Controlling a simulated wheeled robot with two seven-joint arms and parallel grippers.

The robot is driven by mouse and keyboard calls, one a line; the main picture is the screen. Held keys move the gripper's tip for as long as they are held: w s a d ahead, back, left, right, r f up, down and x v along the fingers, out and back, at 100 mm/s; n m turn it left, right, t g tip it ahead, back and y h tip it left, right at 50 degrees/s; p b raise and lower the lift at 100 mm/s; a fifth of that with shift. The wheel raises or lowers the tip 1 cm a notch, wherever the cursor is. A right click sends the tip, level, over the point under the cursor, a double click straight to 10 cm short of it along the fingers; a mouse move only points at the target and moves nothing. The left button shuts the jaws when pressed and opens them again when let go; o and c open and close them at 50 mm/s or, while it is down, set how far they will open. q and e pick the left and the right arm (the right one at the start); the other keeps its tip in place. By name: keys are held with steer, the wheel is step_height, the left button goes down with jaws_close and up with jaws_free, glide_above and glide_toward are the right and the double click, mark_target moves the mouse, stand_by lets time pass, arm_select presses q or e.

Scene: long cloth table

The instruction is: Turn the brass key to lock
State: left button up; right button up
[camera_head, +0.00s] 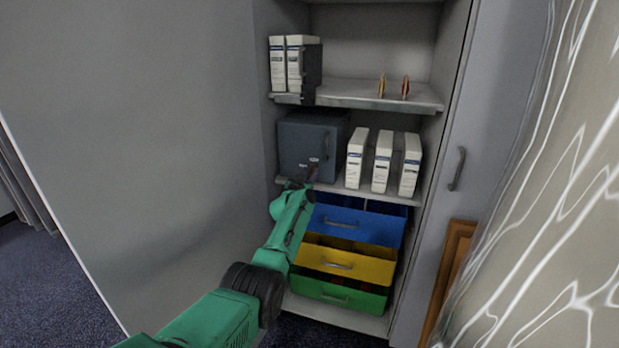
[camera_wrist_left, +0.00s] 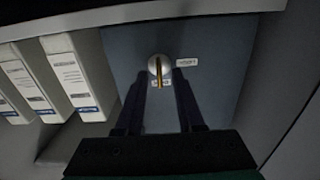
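The brass key (camera_wrist_left: 159,88) sticks out of a round silver lock (camera_wrist_left: 154,63) on the front of a dark blue-grey safe (camera_head: 300,141). In the left wrist view the key's flat edge runs roughly upright in the picture, over one small white label. A second label (camera_wrist_left: 187,62) sits to the right of the lock. My left gripper (camera_wrist_left: 159,80) has its two dark fingers on either side of the key, with visible gaps. In the head view the left gripper (camera_head: 307,179) is at the safe's lower front; the key is too small to make out there. My right gripper is out of view.
The safe stands on a cabinet shelf (camera_head: 342,184) beside several white binders (camera_head: 382,162). Blue (camera_head: 352,224), yellow (camera_head: 342,265) and green (camera_head: 335,294) drawers lie below, close to my left arm. A shelf above holds more binders and small items. A patterned curtain-like surface (camera_head: 560,200) is at right.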

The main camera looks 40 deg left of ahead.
arm_select(q)
jaws_close()
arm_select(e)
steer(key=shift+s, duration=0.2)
arm_select(q)
steer(key=shift+n, duration=1.3)
steer(key=n, duration=1.5)
steer(key=shift+a+f, duration=0.1)
steer(key=shift+a, duration=0.05)
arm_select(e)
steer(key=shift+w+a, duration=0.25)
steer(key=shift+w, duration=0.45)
arm_select(q)
steer(key=shift+n, duration=0.3)
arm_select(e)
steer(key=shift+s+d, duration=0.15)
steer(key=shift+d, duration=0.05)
